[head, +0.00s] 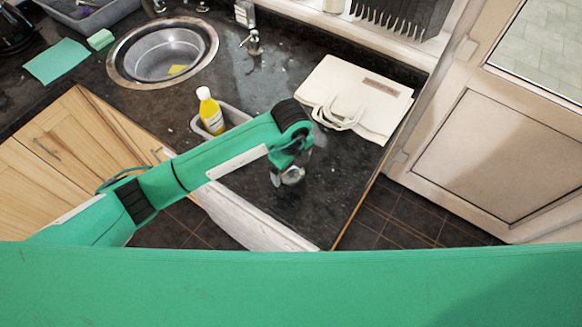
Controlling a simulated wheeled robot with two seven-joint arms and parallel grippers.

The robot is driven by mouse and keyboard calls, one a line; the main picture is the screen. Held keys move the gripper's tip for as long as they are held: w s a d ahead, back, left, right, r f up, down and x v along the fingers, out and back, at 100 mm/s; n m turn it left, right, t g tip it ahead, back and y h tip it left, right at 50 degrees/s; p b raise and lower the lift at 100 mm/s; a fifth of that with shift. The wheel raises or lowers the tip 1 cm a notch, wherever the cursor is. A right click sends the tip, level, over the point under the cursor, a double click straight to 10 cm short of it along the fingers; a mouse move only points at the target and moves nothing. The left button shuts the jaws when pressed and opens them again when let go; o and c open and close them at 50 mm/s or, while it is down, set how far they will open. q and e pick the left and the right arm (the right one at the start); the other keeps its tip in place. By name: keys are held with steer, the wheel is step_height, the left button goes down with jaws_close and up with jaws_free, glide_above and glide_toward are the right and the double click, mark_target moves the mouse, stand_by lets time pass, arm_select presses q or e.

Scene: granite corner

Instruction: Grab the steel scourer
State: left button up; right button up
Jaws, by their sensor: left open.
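My left gripper (288,170) points down over the dark granite worktop (262,205), at the end of my green arm. It is open. A small grey, roundish thing, which looks like the steel scourer (293,176), shows right at the fingertips. The fingers partly hide it, and I cannot tell whether they touch it. My right gripper is not in view.
A grey caddy (236,115) with a yellow bottle (210,112) stands behind my left arm. A white bag (358,95) lies at the back right. A round sink (160,52) is at the back left. The worktop in front of the gripper is clear.

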arm_select(q)
steer(key=shift+f, duration=0.2)
steer(key=c, duration=1.1)
steer(key=shift+o, duration=0.2)
steer(key=shift+r, duration=0.1)
